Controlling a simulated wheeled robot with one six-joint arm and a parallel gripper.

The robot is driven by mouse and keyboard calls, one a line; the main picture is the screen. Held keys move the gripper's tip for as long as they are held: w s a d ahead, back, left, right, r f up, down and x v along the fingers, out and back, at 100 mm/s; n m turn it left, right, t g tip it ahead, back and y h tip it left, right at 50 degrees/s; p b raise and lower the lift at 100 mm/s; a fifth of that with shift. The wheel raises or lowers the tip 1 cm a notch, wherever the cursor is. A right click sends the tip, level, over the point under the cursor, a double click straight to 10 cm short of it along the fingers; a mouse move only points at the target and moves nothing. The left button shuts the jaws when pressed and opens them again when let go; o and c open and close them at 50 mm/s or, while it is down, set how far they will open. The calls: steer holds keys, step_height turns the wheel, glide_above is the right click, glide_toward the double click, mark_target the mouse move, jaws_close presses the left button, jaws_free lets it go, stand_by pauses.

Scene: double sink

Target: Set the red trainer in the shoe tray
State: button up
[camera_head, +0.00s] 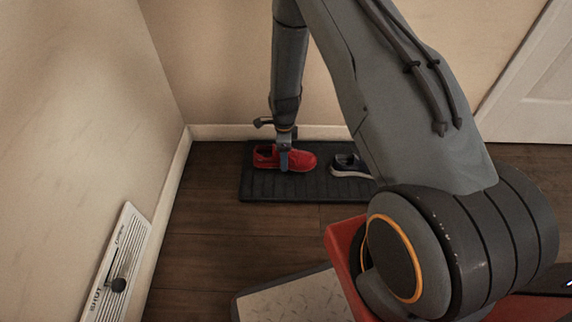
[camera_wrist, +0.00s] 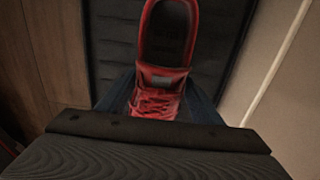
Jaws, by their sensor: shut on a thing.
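The red trainer (camera_head: 301,161) is at the left part of the dark ribbed shoe tray (camera_head: 270,190), upright, with its toe to the right. My gripper (camera_head: 284,160) points down over it, shut on the trainer's middle, with one finger in front of its near side. In the wrist view the trainer (camera_wrist: 160,100) lies between my fingers, with its open collar away from me and its laces near. The tray (camera_wrist: 108,45) spreads beneath it. The trainer seems to be at tray level, but I cannot tell whether its sole touches.
A dark blue shoe with a white sole (camera_head: 345,166) stands on the tray to the right, partly hidden by my arm. Walls border the tray behind and the floor at left. A white wall panel (camera_head: 117,262) is at lower left. Wood floor (camera_head: 205,215) is clear left of the tray.

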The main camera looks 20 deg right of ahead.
steer(key=shift+f+b, duration=1)
steer(key=shift+f, duration=1.15)
steer(key=shift+f, duration=0.15)
steer(key=o, duration=1.2)
